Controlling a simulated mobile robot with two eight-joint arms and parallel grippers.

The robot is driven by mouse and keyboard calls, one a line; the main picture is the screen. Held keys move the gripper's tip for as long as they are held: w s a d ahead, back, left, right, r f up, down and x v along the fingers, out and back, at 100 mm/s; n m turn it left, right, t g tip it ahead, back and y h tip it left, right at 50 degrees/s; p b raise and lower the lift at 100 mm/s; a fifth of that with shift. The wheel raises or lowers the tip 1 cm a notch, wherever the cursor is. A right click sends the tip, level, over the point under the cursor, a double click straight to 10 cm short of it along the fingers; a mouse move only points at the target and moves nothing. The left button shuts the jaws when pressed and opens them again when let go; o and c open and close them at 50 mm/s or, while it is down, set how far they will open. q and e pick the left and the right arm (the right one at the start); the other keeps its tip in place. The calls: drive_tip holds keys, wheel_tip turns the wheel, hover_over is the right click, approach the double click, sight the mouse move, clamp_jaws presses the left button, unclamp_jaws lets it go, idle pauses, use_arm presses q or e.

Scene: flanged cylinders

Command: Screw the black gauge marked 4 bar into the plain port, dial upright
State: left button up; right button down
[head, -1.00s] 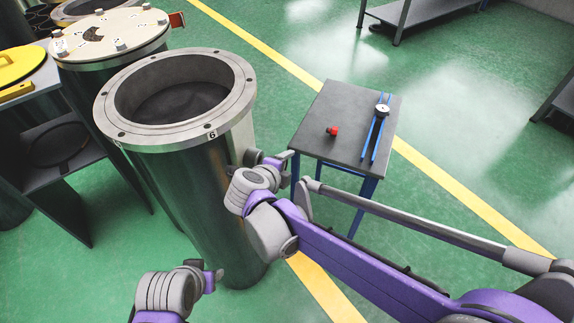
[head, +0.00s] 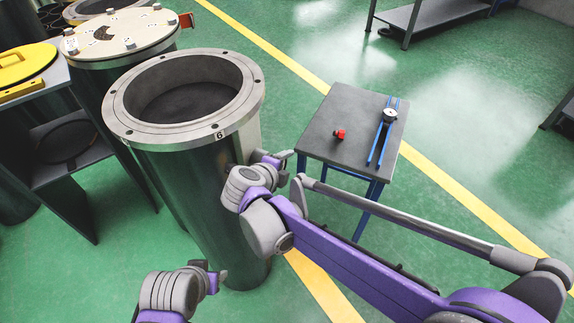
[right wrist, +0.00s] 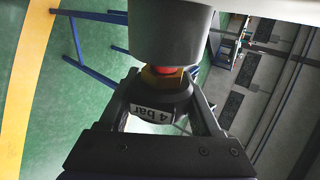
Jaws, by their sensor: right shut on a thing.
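My right gripper (head: 278,161) is beside the steel cylinder marked 6 (head: 195,190), under its flange, in the head view. In the right wrist view my right gripper (right wrist: 165,90) is shut on the black gauge (right wrist: 160,97). Its white label reads 4 bar, upside down in this picture. A brass-coloured fitting with a bit of red sits above the label. A grey rounded body (right wrist: 172,30) hides what lies beyond the fitting. The gauge is hidden in the head view. I cannot make out the plain port. My left gripper (head: 215,276) is low in front of the cylinder; its jaws are unclear.
A lidded cylinder (head: 120,32) stands behind left, beside a shelf stand (head: 60,190). Green floor lies open at right.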

drive_tip(key=shift+w+a, duration=0.15)
drive_tip(key=shift+a, duration=0.15)
idle(0.6)
unclamp_jaws()
drive_tip(key=shift+f+b, duration=0.35)
drive_tip(key=shift+b, duration=0.05)
drive_tip(key=shift+a+r, duration=0.1)
idle(0.4)
drive_tip(key=p+v, duration=0.2)
drive_tip(key=v, duration=0.5)
idle(0.7)
idle(0.5)
